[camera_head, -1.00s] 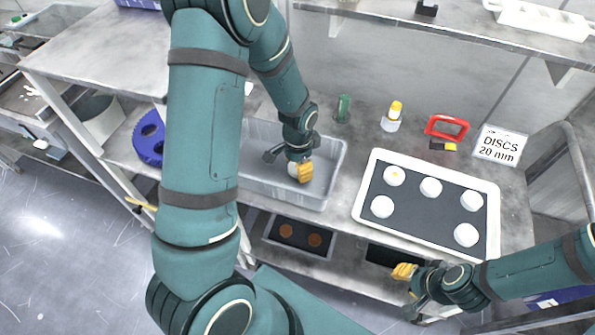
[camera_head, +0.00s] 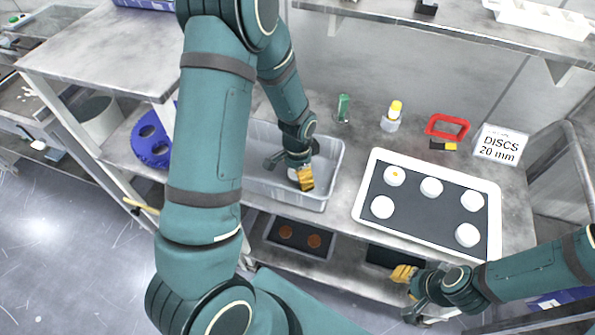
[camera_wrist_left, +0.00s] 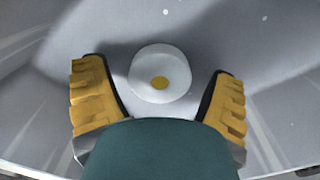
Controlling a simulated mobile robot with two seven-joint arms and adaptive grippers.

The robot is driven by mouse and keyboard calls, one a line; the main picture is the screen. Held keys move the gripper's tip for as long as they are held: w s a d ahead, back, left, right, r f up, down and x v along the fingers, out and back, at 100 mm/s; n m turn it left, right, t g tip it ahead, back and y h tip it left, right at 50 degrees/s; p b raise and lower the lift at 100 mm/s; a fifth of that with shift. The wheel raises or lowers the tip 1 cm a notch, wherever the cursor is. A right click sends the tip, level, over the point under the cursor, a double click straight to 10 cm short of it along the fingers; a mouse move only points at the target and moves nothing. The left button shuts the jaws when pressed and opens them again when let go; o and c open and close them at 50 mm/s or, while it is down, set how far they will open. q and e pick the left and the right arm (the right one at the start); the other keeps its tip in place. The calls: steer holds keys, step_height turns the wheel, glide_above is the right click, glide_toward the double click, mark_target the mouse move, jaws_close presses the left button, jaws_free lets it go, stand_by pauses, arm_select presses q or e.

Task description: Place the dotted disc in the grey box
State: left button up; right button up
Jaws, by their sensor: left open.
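A white disc with a yellow dot (camera_wrist_left: 160,74) shows in the left wrist view between the two spread yellow fingers of my left gripper (camera_wrist_left: 158,100), with gaps on both sides. In the head view that disc (camera_head: 293,174) is partly hidden by my left gripper (camera_head: 304,179), which is down inside the grey box (camera_head: 336,172). The disc appears to lie on the box floor. Another white disc with a yellow dot (camera_head: 395,176) sits on the tray at the right. My right gripper (camera_head: 404,274) is in front of the tray, its finger opening unclear.
The white-rimmed tray (camera_head: 358,205) has a dark mat with several plain white discs. Behind it are a red frame (camera_head: 447,126), a yellow-capped bottle (camera_head: 391,117), a green item (camera_head: 343,108) and a "DISCS 20 mm" sign (camera_head: 500,146). A blue holed piece (camera_head: 151,140) is at left.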

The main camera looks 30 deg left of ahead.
arm_select(q)
steer(key=shift+r, duration=0.25)
step_height(320, 180, up, 12)
steer(key=p, duration=0.2)
arm_select(e)
steer(key=shift+w+d+r, duration=0.1)
steer(key=shift+w+r, duration=0.1)
steer(key=shift+r, duration=0.45)
steer(key=shift+w+r, duration=0.2)
steer(key=shift+r, duration=0.4)
arm_select(q)
steer(key=shift+f, duration=0.15)
